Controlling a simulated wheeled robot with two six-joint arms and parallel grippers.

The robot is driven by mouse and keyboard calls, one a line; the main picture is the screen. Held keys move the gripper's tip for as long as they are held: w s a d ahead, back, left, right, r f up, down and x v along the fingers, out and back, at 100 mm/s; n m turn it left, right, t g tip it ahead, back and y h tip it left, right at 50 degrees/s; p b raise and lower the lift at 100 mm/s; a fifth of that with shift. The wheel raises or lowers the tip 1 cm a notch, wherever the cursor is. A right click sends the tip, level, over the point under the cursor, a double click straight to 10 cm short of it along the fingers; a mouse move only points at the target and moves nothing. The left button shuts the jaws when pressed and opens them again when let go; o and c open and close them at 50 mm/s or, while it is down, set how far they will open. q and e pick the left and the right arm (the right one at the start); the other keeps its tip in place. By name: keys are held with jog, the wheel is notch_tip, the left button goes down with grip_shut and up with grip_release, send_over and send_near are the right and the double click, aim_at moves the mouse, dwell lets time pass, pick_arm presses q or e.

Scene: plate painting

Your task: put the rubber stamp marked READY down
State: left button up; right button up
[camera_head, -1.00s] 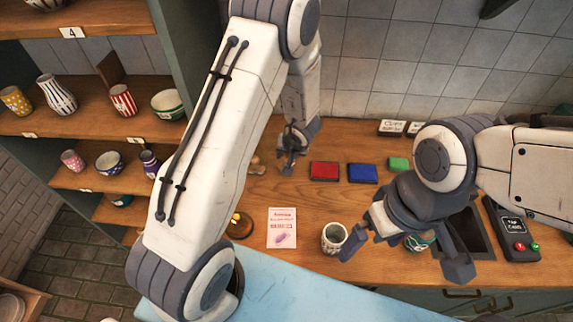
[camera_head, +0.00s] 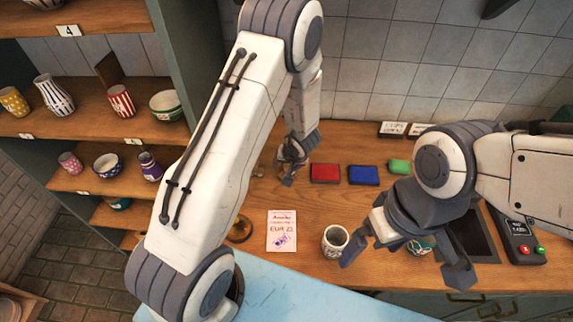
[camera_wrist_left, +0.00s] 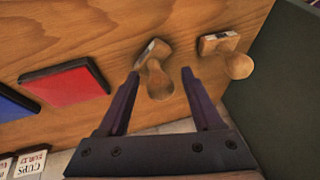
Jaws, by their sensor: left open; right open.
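Two wooden stamps show in the left wrist view. One stamp (camera_wrist_left: 157,80) stands on the table between the open fingers of my left gripper (camera_wrist_left: 160,80), with a gap on both sides. The other stamp (camera_wrist_left: 238,63) stands to its right, outside the fingers. No marking is readable on either, so I cannot tell which is READY. In the head view my left gripper (camera_head: 290,174) is at the back of the table, left of the ink pads. My right gripper (camera_head: 405,264) is open and empty, right of a cup.
Red (camera_head: 325,173), blue (camera_head: 363,175) and green (camera_head: 399,167) pads lie along the back. A printed card (camera_head: 281,222) with a purple mark lies in front. A patterned cup (camera_head: 335,240), a button box (camera_head: 522,243) and a pottery shelf (camera_head: 100,108) stand around.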

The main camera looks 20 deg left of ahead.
pick_arm(q)
jog(key=p+v, duration=0.4)
jog(key=v, duration=0.8)
jog(key=shift+r+p, duration=0.2)
jog(key=shift+p, duration=0.15)
notch_tip(320, 180, up, 7)
jog(key=d+m+t+h, duration=0.1)
jog(key=d+h, duration=0.2)
jog(key=h, duration=0.1)
jog(key=s+a+r+m+g, duration=0.1)
jog(key=s+a+r, duration=0.1)
jog(key=s, duration=0.4)
jog(key=s+a+r+m+g, duration=0.1)
jog(key=s+a+r, duration=0.1)
jog(key=s, duration=0.4)
jog(key=s+d+f+m+g+b, duration=0.2)
jog(key=s+d+f+m+b, duration=0.2)
jog(key=s+d+b, duration=0.5)
jog(key=s+d+m, duration=0.2)
jog(key=s+d, duration=0.2)
jog(key=shift+m+g+h+b, duration=0.3)
jog(key=shift+m+g, duration=0.1)
